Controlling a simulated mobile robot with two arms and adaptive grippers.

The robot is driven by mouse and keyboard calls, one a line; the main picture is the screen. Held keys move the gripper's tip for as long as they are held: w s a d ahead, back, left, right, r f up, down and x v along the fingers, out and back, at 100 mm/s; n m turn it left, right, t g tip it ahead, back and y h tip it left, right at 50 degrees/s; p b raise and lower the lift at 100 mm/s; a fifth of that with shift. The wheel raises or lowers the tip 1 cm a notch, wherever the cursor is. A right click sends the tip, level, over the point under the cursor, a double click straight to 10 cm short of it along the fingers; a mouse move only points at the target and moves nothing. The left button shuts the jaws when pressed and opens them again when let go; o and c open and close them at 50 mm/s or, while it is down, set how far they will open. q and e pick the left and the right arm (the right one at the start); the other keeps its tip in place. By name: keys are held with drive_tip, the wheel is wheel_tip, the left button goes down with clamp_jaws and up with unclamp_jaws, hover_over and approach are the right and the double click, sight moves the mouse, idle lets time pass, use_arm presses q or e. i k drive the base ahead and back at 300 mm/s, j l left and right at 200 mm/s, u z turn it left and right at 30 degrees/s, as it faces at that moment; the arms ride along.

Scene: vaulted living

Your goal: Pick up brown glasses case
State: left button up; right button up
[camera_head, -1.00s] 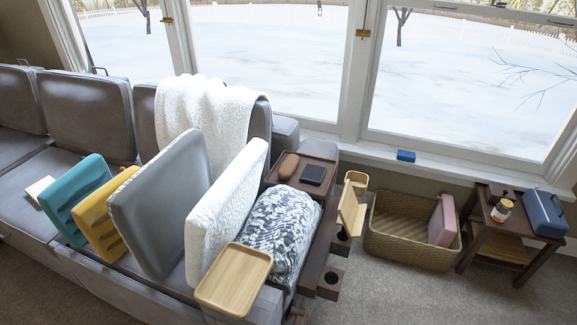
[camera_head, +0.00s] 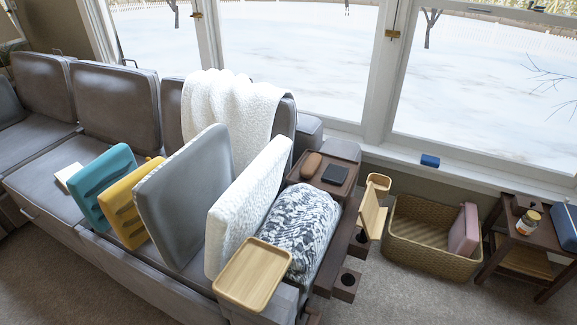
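The brown glasses case (camera_head: 311,165) is a small rounded brown object. It lies on the dark wooden tray (camera_head: 294,178) on the sofa arm, near the window. A dark square object (camera_head: 335,174) lies to its right on the same tray. Neither of my grippers shows in the head view.
A patterned grey-white cushion (camera_head: 301,229), a white cushion (camera_head: 246,208) and a light wooden tray (camera_head: 252,274) stand in front of the case. A wooden holder (camera_head: 371,212) is to its right, then a wicker basket (camera_head: 418,256). Carpet (camera_head: 440,300) is clear at the lower right.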

sight(311, 165)
drive_tip(key=i+l+u, duration=0.1)
drive_tip(key=u, duration=0.35)
drive_tip(key=l+u, duration=0.25)
drive_tip(key=u, duration=0.2)
drive_tip(key=l+u, duration=0.25)
drive_tip(key=u, duration=0.15)
drive_tip(key=l+u, duration=0.25)
drive_tip(key=u, duration=0.2)
drive_tip(key=i, duration=0.05)
